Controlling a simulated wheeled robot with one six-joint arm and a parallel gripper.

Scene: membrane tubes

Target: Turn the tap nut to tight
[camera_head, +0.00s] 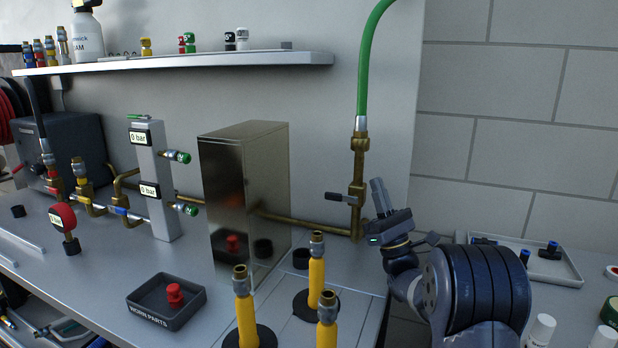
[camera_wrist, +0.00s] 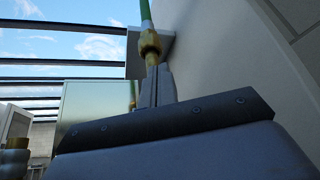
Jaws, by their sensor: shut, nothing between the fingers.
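The brass tap (camera_head: 357,190) stands on a vertical pipe at the right of the bench, with a dark lever (camera_head: 341,198) pointing left. The brass nut (camera_head: 360,140) joins it to the green hose (camera_head: 372,60) above. The nut also shows in the wrist view (camera_wrist: 150,44), just beyond my fingertips, with the hose above it. My gripper (camera_head: 377,182) is right of the tap and lower than the nut, fingers pointing up. In the wrist view my fingers (camera_wrist: 157,84) are together and empty. I cannot tell whether they touch the tap. The nut's tightness cannot be read.
A metal box (camera_head: 240,190) stands left of the tap. Yellow tubes (camera_head: 316,275) stand upright in front of it. A worn-parts tray (camera_head: 150,312) lies at front left, and a pale tray (camera_head: 548,268) at right. A gauge block (camera_head: 155,200) reads 0 bar. A shelf (camera_head: 200,61) runs above.

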